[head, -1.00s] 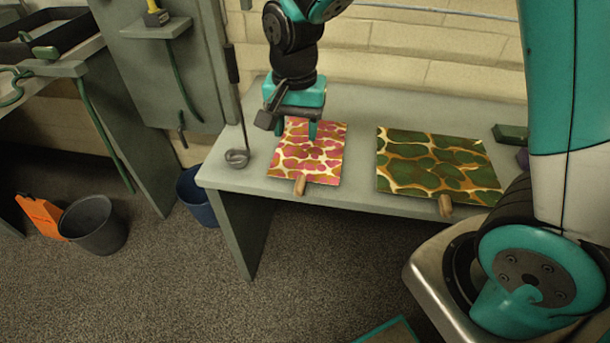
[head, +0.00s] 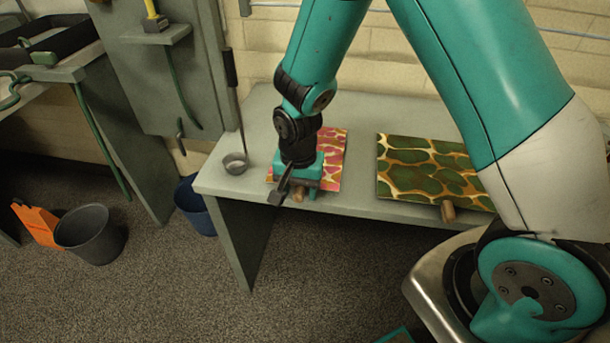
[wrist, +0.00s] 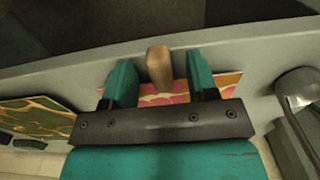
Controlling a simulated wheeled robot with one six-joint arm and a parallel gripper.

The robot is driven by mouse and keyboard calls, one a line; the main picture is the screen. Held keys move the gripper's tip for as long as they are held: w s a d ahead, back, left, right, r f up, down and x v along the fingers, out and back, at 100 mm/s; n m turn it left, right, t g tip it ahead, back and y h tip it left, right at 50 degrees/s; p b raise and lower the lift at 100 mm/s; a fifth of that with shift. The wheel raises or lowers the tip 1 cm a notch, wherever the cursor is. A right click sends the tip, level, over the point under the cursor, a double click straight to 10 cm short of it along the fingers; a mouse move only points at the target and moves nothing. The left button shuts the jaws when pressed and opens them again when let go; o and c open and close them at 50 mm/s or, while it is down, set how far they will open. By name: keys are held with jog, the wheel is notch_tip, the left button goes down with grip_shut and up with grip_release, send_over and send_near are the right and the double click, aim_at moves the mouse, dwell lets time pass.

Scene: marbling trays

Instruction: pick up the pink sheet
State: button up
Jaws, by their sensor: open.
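The pink sheet (head: 331,153), marbled pink and cream, lies flat on the grey bench, partly hidden under my gripper in the head view. A wooden handle (wrist: 160,66) sticks out from its front edge over the bench's edge; its tip also shows in the head view (head: 298,194). My gripper (head: 294,192) is over the front part of the sheet, pointing down. In the wrist view my gripper (wrist: 162,82) is open, with one green finger on each side of the handle and a gap to both. The sheet (wrist: 178,92) shows between and beside the fingers.
A green marbled sheet (head: 428,168) with its own wooden handle (head: 448,211) lies to the right on the bench (head: 232,186). A metal ladle (head: 235,163) stands at the left end. Blue (head: 194,205) and dark (head: 92,234) buckets stand on the floor.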

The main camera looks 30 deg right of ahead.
jog(key=shift+f, duration=0.35)
grip_shut()
jog(key=shift+r, duration=0.1)
